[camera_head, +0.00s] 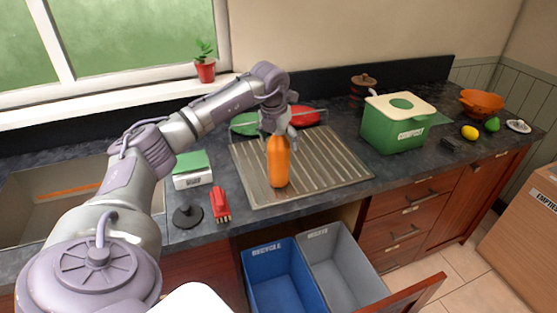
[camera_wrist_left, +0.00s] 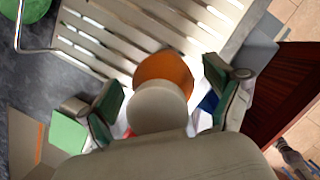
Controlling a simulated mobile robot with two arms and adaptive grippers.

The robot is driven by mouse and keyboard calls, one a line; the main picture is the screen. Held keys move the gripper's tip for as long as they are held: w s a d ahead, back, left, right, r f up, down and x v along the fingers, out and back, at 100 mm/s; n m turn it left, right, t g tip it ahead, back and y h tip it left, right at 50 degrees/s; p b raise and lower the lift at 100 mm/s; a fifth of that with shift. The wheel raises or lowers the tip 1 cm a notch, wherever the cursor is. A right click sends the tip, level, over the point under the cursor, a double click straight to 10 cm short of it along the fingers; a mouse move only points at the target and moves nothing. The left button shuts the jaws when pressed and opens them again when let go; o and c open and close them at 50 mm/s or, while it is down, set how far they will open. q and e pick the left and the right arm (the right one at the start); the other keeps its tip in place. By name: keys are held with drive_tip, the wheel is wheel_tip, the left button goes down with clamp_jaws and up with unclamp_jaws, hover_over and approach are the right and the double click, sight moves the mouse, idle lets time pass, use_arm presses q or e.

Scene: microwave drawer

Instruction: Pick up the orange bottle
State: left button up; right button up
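The orange bottle (camera_head: 278,165) stands upright on the ribbed metal drainboard (camera_head: 335,165), near its front left. My left gripper (camera_head: 280,132) is directly over the bottle's top and hides it in the head view. In the left wrist view, the bottle's orange shoulder (camera_wrist_left: 168,70) and pale round cap lie between the two spread fingers of the left gripper (camera_wrist_left: 165,103). A gap shows on each side, so the gripper is open and not closed on the bottle. My right gripper is in neither view.
A red brush (camera_head: 220,205), a dark round-based stand (camera_head: 187,213) and a green-and-white box (camera_head: 192,170) are left of the bottle. Red and green items lie behind. A green compost bin (camera_head: 393,130) stands right. Blue (camera_head: 283,280) and grey (camera_head: 340,262) bins sit below the counter edge.

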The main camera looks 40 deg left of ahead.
use_arm(q)
drive_tip(key=c, duration=0.9)
drive_tip(key=shift+r, duration=0.1)
